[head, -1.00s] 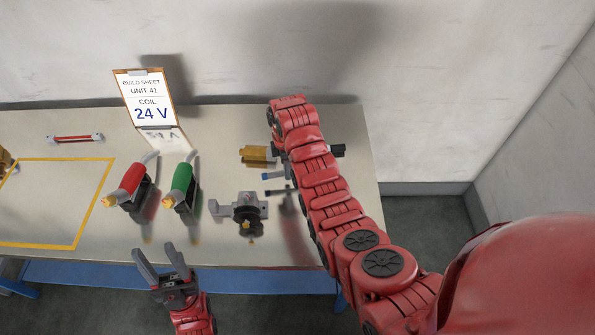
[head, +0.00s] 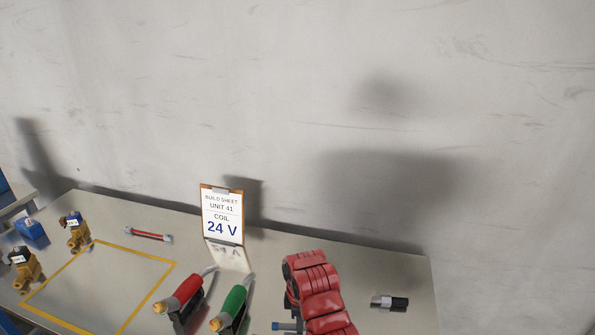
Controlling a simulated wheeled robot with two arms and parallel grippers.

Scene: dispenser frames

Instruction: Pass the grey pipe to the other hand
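A short pipe-like piece, light grey with a black half (head: 390,303), lies on the table at the right; I cannot tell whether it is the grey pipe the task names. My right arm reaches in at the bottom, left of this piece. Its wrist hides my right gripper, so its fingers and anything in them cannot be seen. My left gripper is out of the picture.
A clipboard (head: 222,213) reading 24 V stands at the back. Red (head: 184,291) and green (head: 234,304) handled tools stand in front. A red rod (head: 148,234), brass-bodied valves (head: 78,232) and a blue block (head: 31,230) lie left. The yellow-taped area (head: 160,276) looks clear.

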